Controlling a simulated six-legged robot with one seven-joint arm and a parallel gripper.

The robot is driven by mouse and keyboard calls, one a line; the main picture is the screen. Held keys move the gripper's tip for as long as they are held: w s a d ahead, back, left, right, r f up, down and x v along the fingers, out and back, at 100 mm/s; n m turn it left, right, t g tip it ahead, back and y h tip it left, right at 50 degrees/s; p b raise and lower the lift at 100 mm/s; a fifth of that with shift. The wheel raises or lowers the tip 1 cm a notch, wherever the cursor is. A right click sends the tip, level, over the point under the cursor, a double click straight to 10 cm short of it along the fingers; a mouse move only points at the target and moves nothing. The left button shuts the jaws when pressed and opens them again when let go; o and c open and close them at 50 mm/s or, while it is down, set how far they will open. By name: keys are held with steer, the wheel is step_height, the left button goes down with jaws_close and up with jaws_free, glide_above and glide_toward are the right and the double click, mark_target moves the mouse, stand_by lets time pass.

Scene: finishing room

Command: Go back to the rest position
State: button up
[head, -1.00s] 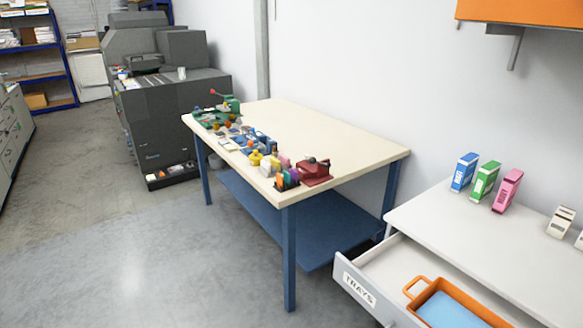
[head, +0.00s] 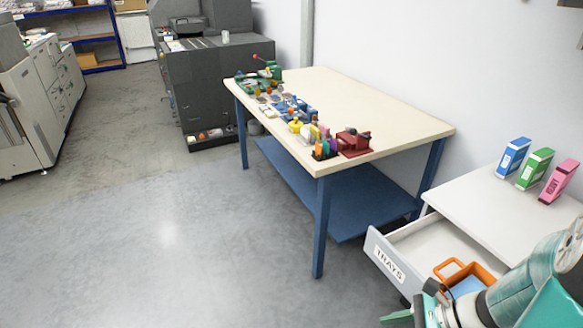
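My arm comes in at the bottom right of the head view. My gripper (head: 418,308) is at its end, low in the picture, in front of the open drawer marked TRAYS (head: 388,262). It overlaps the drawer's near side in the picture, and I cannot tell whether it touches it. The frame edge and the arm hide part of it, so its opening is unclear.
An orange tray with a blue inside (head: 452,268) lies in the drawer, partly behind my arm. Blue, green and pink boxes (head: 534,168) stand on the white counter (head: 490,205). A cream-topped table (head: 365,105) holds small tools. Open floor (head: 170,235) lies at left.

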steer(key=a+r+n+t+h, duration=0.1)
steer(key=a+r+n+h, duration=0.2)
steer(key=r+n, duration=0.6)
steer(key=a+r+n+t+h, duration=0.1)
steer(key=a+r+n+h, duration=0.3)
steer(key=n, duration=0.9)
step_height(320, 180, up, 6)
steer(key=h, duration=0.3)
steer(key=shift+s+a+f+t, duration=0.2)
steer(key=shift+s+a+t, duration=0.05)
steer(key=shift+t, duration=0.15)
steer(key=shift+d, duration=0.1)
